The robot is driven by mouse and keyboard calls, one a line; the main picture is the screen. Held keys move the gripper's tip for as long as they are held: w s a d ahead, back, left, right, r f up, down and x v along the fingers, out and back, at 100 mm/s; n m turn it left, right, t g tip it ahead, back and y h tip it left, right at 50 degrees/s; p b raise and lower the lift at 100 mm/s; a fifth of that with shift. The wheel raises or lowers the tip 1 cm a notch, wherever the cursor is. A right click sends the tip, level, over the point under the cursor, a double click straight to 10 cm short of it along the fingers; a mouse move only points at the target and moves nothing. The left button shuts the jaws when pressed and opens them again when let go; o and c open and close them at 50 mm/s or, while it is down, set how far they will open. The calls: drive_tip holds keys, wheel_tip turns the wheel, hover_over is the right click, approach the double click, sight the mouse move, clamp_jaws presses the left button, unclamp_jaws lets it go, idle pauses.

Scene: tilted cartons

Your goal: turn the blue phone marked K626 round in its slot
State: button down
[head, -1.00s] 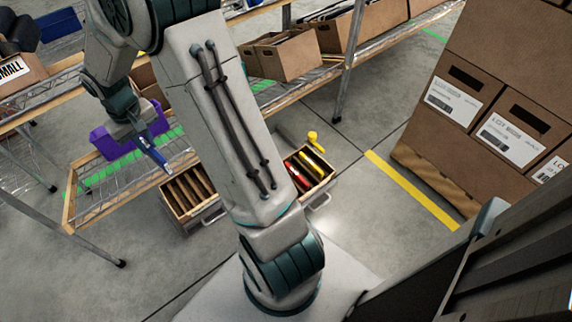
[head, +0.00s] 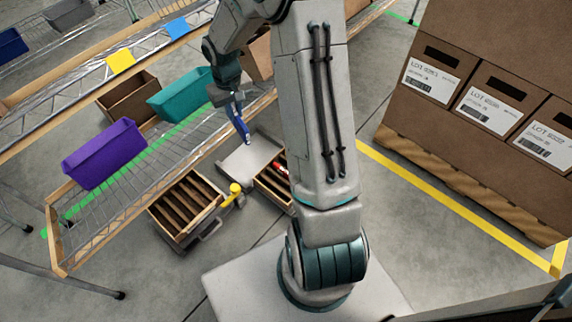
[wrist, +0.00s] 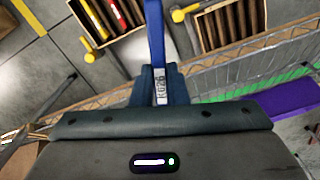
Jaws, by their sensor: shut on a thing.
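The blue phone (head: 241,128) is held in my gripper (head: 235,102), above the floor and out of any slot. In the wrist view the phone (wrist: 154,30) stretches away from my gripper (wrist: 158,84), and a white label reading K626 shows between the fingers. My gripper is shut on the labelled end. One slotted wooden box (head: 166,228) shows empty slots. A second slotted box (head: 271,203) is partly hidden behind my arm in the head view. In the wrist view that second box (wrist: 127,34) holds red and yellow phones.
A wire rack carries a purple bin (head: 104,153), a teal bin (head: 181,94) and a brown carton (head: 127,98). A yellow-ended handle (head: 235,188) stands between the slotted boxes. Large labelled cartons (head: 484,104) stand on a pallet at right, behind a yellow floor line.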

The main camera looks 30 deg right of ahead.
drive_tip(key=d+f+n, duration=0.1)
drive_tip(key=d+f, duration=0.4)
drive_tip(key=f, duration=0.4)
drive_tip(key=d+f+n, duration=0.1)
drive_tip(key=d+f, duration=0.3)
drive_tip(key=f, duration=0.4)
drive_tip(key=shift+n, duration=0.8)
drive_tip(key=shift+s+d+f+b, duration=0.3)
drive_tip(key=shift+s+f+b, duration=0.65)
drive_tip(key=shift+f, duration=2.75)
drive_tip(key=shift+s+d+f+b, duration=0.5)
drive_tip(key=shift+f+b, duration=0.7)
drive_tip(key=shift+f, duration=2.5)
drive_tip(key=shift+s+d+f+b, duration=0.15)
drive_tip(key=shift+s+f+b, duration=0.85)
drive_tip(key=shift+f, duration=2.7)
drive_tip(key=shift+w+f+b, duration=0.15)
drive_tip(key=shift+f+b, duration=0.1)
drive_tip(key=shift+b, duration=0.15)
drive_tip(key=c, duration=1.3)
unclamp_jaws()
drive_tip(key=shift+c, duration=0.2)
wheel_tip(320, 180, up, 14)
drive_tip(key=p, duration=0.5)
drive_tip(key=shift+p, duration=0.3)
